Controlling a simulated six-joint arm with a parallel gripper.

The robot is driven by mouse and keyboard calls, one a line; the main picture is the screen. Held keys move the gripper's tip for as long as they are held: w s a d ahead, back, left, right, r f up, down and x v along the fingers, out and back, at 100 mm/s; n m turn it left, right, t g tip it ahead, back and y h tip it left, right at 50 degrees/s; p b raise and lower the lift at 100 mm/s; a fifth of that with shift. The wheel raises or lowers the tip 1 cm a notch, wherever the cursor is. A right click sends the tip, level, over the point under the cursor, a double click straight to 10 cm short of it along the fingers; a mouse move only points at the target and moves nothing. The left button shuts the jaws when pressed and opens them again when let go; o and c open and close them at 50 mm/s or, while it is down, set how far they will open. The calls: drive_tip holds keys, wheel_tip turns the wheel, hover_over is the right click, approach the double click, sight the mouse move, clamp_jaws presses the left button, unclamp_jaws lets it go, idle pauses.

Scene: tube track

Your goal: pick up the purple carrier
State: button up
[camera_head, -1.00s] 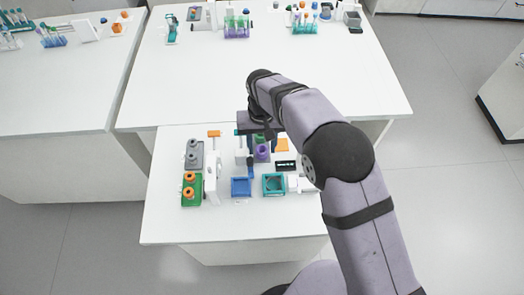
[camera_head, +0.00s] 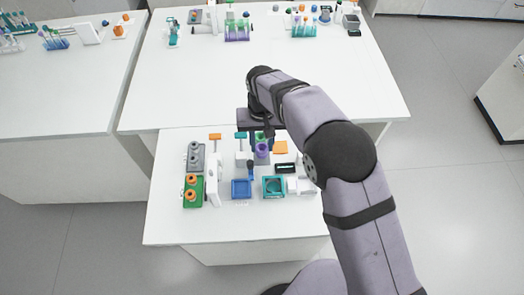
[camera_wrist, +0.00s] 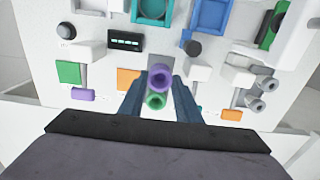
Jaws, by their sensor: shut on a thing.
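The purple carrier (camera_head: 261,150) is a small upright hollow cylinder at the back middle of the near table. In the wrist view its open purple top (camera_wrist: 160,77) shows between my two fingers. My gripper (camera_wrist: 160,85) is shut on it near the fingertips, from above. A green carrier (camera_wrist: 155,101) stands close beside it, nearer to my palm in the wrist view. The green one is mostly hidden by my gripper in the head view. I cannot tell whether the purple carrier is clear of its base.
An orange plate (camera_head: 280,147) and a black display box (camera_head: 285,167) are to the right. A blue tray (camera_head: 241,188) and a teal tray (camera_head: 273,186) are in front. A green rack with orange rings (camera_head: 192,190) and a white stand (camera_head: 212,180) are at left. The table's front is clear.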

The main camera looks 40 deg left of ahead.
drive_tip(key=shift+r+p, duration=0.75)
drive_tip(key=shift+r, duration=0.6)
